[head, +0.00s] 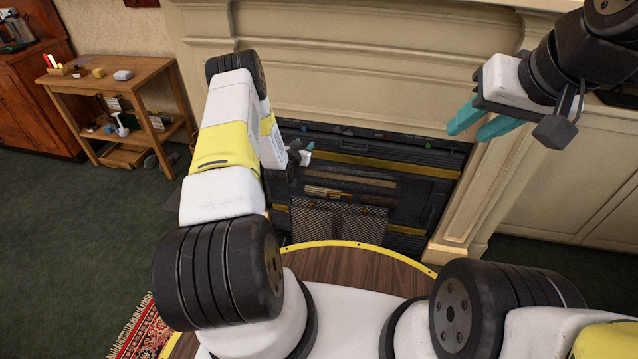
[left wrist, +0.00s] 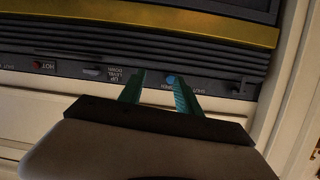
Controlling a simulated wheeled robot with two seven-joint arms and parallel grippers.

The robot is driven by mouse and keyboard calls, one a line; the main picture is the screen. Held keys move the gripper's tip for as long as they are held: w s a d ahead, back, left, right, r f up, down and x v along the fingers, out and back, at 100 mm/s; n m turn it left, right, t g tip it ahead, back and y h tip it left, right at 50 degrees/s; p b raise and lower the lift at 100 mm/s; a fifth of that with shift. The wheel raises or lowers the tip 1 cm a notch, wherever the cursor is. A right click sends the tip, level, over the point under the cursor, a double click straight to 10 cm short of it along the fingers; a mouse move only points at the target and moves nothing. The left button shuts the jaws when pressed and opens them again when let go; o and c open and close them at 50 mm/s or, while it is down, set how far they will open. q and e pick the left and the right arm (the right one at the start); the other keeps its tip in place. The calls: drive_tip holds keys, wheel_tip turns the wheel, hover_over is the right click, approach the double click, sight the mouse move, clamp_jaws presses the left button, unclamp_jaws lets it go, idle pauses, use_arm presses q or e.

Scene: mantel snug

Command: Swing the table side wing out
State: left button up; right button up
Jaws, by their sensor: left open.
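I cannot make out a table side wing for certain in either view. My left gripper (head: 305,153) is at the upper edge of the dark fireplace unit (head: 375,155), partly hidden by its own arm. In the left wrist view its teal fingers (left wrist: 157,82) are open and empty in front of the unit's control strip (left wrist: 58,67). A blue knob (left wrist: 171,79) shows beside the right-hand finger; I cannot tell whether they touch. My right gripper (head: 467,133) is open and empty, raised at the upper right.
Mesh panels (head: 340,220) stand low in the fireplace, framed by a cream mantel (head: 380,65). A wooden side table (head: 145,73) with small items stands at the left. A yellow-rimmed round wooden top (head: 345,266) is close in front. Green carpet (head: 75,215) is open at the left.

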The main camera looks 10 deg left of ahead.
use_arm(q)
drive_tip(key=s+d+f+t, duration=0.1)
drive_tip(key=s+f, duration=0.3)
drive_tip(key=f, duration=0.3)
drive_tip(key=s+d+f+t, duration=0.1)
drive_tip(key=s+f, duration=0.4)
drive_tip(key=f, duration=0.2)
drive_tip(key=n+t+y, duration=0.1)
drive_tip(key=n, duration=0.1)
approach(311, 208)
drive_tip(key=r, duration=0.2)
drive_tip(key=w, duration=0.8)
drive_tip(key=shift+d, duration=0.15)
drive_tip(key=shift+c, duration=0.2)
clamp_jaws()
